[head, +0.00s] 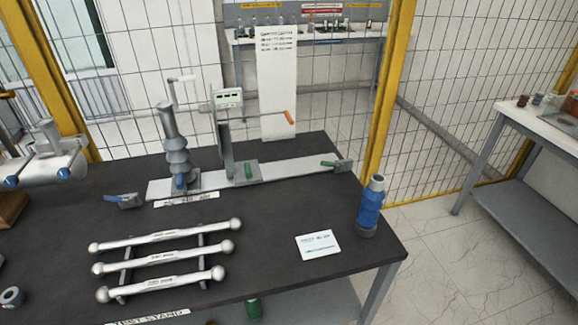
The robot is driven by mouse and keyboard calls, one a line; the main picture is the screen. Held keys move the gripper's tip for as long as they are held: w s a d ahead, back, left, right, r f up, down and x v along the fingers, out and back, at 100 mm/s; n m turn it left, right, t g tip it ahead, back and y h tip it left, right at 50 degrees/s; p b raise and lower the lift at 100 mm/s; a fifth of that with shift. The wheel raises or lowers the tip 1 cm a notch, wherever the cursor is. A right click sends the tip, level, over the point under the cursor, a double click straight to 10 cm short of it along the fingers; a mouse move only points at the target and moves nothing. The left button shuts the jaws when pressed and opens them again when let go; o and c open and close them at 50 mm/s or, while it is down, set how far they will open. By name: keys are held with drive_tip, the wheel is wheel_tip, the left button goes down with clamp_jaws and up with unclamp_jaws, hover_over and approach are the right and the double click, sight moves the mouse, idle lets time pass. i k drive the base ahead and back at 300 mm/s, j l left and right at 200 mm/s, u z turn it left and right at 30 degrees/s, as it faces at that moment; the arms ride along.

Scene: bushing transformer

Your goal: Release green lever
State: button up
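A green lever (329,163) lies at the right end of a long light-grey metal plate on the dark bench. It lies nearly flat along the plate, by a small dark fitting. A second green part (246,171) sits at the foot of the grey upright post (227,150) on the same plate; its exact shape is too small to tell. I cannot tell which of the two is the task's lever. A grey ribbed bushing (176,145) stands at the plate's left end with a blue lever (181,182) at its foot.
Three white rods (165,234) lie on a rack in front. A blue bottle-like cylinder (371,205) stands at the right edge, near a white card (318,245). Mesh fence (440,120) closes the back.

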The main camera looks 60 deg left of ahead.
sight(341, 165)
drive_tip(key=u, duration=1.8)
drive_tip(key=i+j, duration=0.15)
drive_tip(key=i, duration=0.25)
drive_tip(key=i+j, duration=0.15)
drive_tip(key=i, duration=0.25)
drive_tip(key=i+j+z, duration=0.1)
drive_tip(key=i, duration=0.3)
